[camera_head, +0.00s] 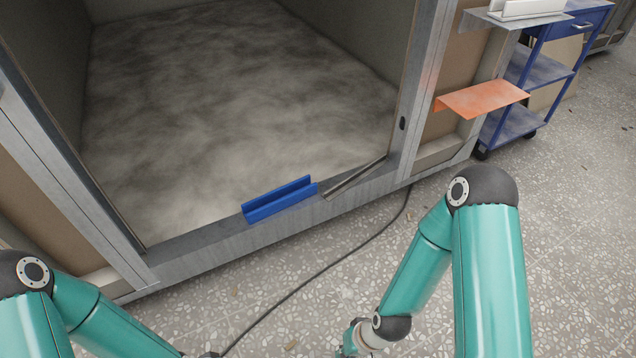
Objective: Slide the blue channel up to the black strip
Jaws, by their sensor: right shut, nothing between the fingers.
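The blue channel (280,200) lies along the grey sill of the pod doorway, its open groove facing up. To its right, a narrow dark-edged metallic strip (355,178) lies at a slant on the sill. A small gap separates it from the channel's right end. I cannot tell if this is the black strip. My right gripper (347,347) is low at the bottom edge, over the floor, clear of the channel and mostly cut off. It is shut with nothing in it. My left gripper is out of frame; only its arm shows at lower left.
A black cable (315,278) runs across the speckled floor (270,325) before the sill. An orange shelf (483,98) juts out from the right wall. A blue cart (540,70) stands beyond it. The pod floor (230,100) is bare.

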